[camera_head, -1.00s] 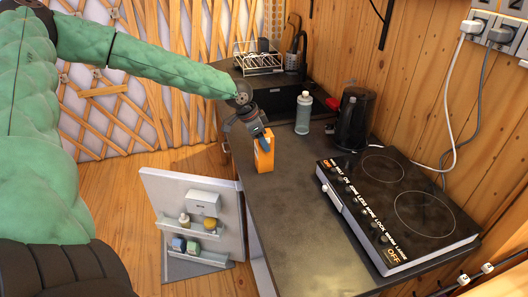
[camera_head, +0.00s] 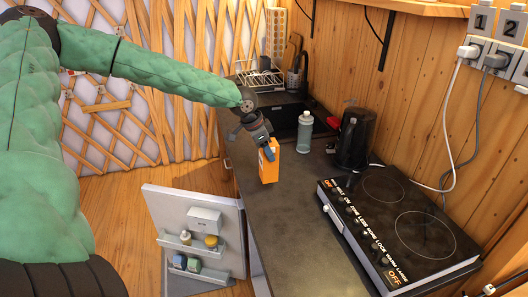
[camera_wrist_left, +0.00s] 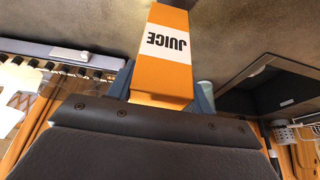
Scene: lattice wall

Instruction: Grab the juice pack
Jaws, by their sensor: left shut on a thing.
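The orange juice pack (camera_head: 269,165) is upright at the left edge of the dark counter in the head view. My left gripper (camera_head: 266,146) is shut on its upper part from above. In the left wrist view the juice pack (camera_wrist_left: 161,80) shows its white band with the word JUICE, between the blue-grey fingers. Whether its bottom touches the counter or hangs just above it, I cannot tell. My right gripper is not in view.
A cooktop (camera_head: 400,225) is at the right. An open fridge door (camera_head: 150,210) with items in it stands below at the left.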

